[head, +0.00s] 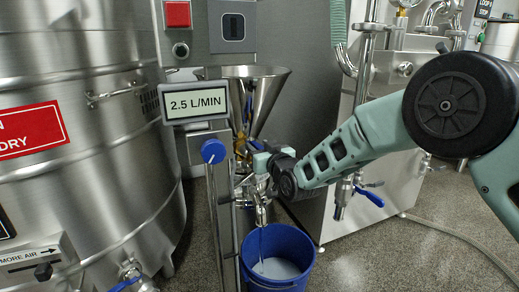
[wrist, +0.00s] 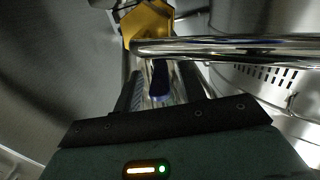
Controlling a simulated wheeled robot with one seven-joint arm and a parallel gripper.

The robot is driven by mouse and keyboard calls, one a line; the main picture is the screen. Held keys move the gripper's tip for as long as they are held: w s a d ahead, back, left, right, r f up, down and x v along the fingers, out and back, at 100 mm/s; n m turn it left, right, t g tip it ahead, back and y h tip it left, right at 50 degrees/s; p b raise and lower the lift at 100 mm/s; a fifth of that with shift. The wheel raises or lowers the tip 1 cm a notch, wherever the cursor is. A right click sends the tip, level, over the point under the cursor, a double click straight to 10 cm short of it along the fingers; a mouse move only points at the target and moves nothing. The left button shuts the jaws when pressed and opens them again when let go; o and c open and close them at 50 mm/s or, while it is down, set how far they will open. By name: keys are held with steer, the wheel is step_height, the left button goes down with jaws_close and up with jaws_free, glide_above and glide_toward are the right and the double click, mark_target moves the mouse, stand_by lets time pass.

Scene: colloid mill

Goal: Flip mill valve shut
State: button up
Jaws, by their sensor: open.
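The mill stands in the middle of the head view, with a steel hopper (head: 262,92) above a brass-coloured body that also shows in the wrist view (wrist: 148,24). Its outlet spout (head: 262,213) hangs over a blue bucket (head: 252,276), and a thin stream runs down into pale liquid. My gripper (head: 256,163) is at the mill, just above the spout. In the wrist view a blue valve handle (wrist: 160,80) lies between the two open fingers (wrist: 163,88). I cannot tell whether either finger touches it. In the head view my gripper hides the handle.
A display reading 2.5 L/MIN (head: 195,103) and a blue knob (head: 213,151) stand left of the mill. A steel bar (wrist: 235,47) crosses close beyond my fingers. A large steel tank (head: 90,150) is at left. Steel equipment with another blue-handled valve (head: 369,196) is at right.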

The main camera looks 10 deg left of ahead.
jaws_close()
steer(key=shift+s+a+r+m+t+h+p, duration=0.15)
steer(key=shift+s+a+m+t+h+p, duration=0.2)
steer(key=shift+a+m+t+h+p, duration=0.25)
steer(key=m+h+p, duration=0.1)
steer(key=a+m+t+h+p, duration=0.1)
steer(key=h, duration=0.1)
steer(key=m+t+h+p, duration=0.1)
steer(key=h, duration=0.1)
steer(key=shift+s+a, duration=0.3)
steer(key=shift+s, duration=0.1)
jaws_free()
